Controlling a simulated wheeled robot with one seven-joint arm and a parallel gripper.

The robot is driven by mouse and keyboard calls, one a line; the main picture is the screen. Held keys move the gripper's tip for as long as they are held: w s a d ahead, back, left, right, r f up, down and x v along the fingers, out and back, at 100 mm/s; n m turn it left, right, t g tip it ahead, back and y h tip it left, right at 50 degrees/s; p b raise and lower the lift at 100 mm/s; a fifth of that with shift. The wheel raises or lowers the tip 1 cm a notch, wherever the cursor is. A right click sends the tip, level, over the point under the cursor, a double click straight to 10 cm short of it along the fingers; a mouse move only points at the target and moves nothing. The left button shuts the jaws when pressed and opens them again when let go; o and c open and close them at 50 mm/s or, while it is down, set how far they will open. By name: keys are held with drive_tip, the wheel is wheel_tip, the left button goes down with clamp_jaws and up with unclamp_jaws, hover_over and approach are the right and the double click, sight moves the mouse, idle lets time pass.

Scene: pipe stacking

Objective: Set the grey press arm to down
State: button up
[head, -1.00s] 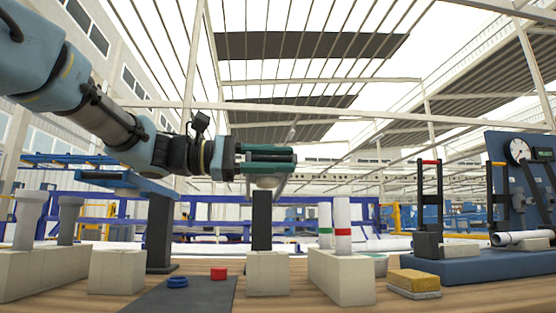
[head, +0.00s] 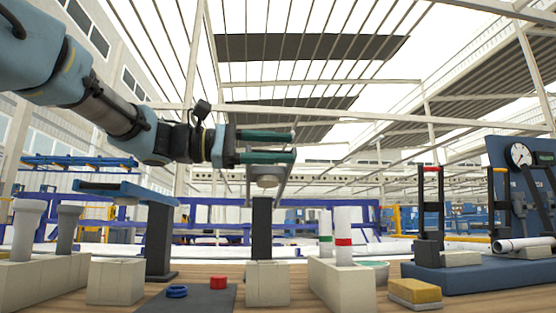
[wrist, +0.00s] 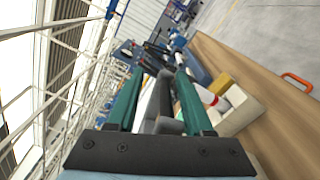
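The grey press arm (head: 283,184) is at the top of a dark post (head: 262,228) in the middle of the head view. A slanted bar and a round light piece show just below my fingers; its upper part is partly hidden by them. My gripper (head: 292,146) reaches in from the left, just above the arm, with its two green fingers apart, one over the other. In the wrist view the fingers (wrist: 157,90) are spread, and a dark grey bar (wrist: 166,95) shows between them with gaps on both sides. I cannot tell whether a finger touches it.
A blue press arm (head: 125,190) lies about level on another dark post at left. Pale blocks (head: 115,282), white pipes (head: 343,222), a yellow sponge (head: 415,290) and a blue-based gauge rig (head: 480,275) stand on the wooden table.

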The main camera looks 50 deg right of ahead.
wheel_tip(320, 180, up, 6)
drive_tip(key=shift+f+p, duration=0.1)
drive_tip(key=shift+p, duration=0.6)
drive_tip(key=shift+r+p, duration=0.2)
drive_tip(key=shift+p, duration=0.2)
drive_tip(key=c, duration=0.3)
drive_tip(key=m+p, duration=0.1)
drive_tip(key=p, duration=0.1)
drive_tip(key=r+m+p, duration=0.1)
drive_tip(key=a+r+y+p, duration=0.1)
drive_tip(key=p, duration=0.1)
drive_tip(key=shift+w+r+m+t+p, duration=0.15)
drive_tip(key=shift+w+m+t+p, duration=0.15)
drive_tip(key=shift+m+t, duration=0.1)
clamp_jaws()
drive_tip(key=w+a+r+m+t+y+p, duration=0.45)
drive_tip(key=w+r+m+y+p, duration=0.35)
drive_tip(key=m+p, duration=1.65)
drive_tip(key=s+d+f+n+p, duration=0.2)
drive_tip(key=f+p, duration=0.2)
drive_tip(key=f, duration=0.1)
drive_tip(key=s+d+f+n+h+p, duration=0.1)
drive_tip(key=s+d+f+n+p, duration=0.1)
drive_tip(key=f+p, duration=0.3)
drive_tip(key=shift+s+f+n, duration=0.3)
drive_tip(key=shift+s+n, duration=0.05)
drive_tip(key=shift+s, duration=0.25)
